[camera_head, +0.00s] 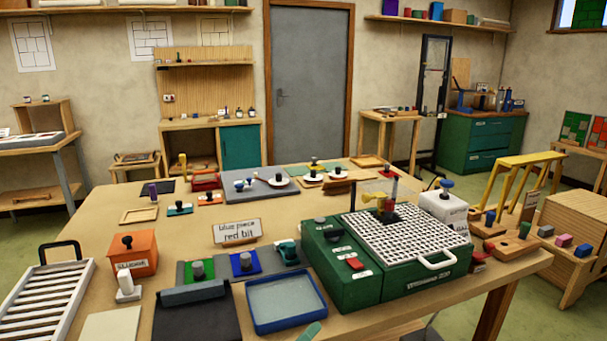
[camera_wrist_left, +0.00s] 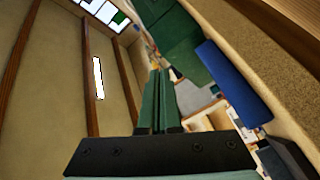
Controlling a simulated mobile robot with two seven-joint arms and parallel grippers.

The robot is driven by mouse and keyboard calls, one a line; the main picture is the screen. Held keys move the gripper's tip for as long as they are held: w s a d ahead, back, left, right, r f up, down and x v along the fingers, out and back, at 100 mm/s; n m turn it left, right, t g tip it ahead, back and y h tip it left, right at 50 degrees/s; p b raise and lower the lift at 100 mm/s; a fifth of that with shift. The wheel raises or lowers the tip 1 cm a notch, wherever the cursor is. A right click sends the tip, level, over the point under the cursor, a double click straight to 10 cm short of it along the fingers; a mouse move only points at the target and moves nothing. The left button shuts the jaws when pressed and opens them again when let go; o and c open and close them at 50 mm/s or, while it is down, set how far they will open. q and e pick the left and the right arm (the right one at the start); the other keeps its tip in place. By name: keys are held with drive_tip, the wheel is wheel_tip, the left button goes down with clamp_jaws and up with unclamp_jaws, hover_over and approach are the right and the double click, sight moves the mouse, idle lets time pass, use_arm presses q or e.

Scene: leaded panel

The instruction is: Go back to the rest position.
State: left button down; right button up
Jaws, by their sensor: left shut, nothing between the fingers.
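My left gripper (camera_head: 310,332) shows only as a teal-green tip at the bottom edge of the head view, in front of the blue tray. In the left wrist view its two green fingers (camera_wrist_left: 159,100) lie side by side, shut, with nothing between them. The rest of the left arm is out of the head view. My right gripper is in neither view. The wooden worktable (camera_head: 110,226) spreads in front of me.
The blue tray (camera_head: 286,302) stands at the table's front. A green machine (camera_head: 345,289) with a white grid top stands right of it. A white slatted rack (camera_head: 45,300) is at the left. An orange box (camera_head: 133,252) and a sign (camera_head: 237,232) stand behind.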

use_arm(q)
drive_tip(key=s+a+f+m+g+y, duration=0.2)
drive_tip(key=s+a+f+y, duration=0.2)
drive_tip(key=s+a+f, duration=0.4)
drive_tip(key=s+a+f+m+g+y, duration=0.3)
drive_tip(key=s+a+f, duration=0.6)
drive_tip(key=s+f, duration=0.7)
drive_tip(key=shift+a+f+m+y+p, duration=0.3)
drive_tip(key=shift+f+y, duration=0.4)
drive_tip(key=shift+f, duration=0.15)
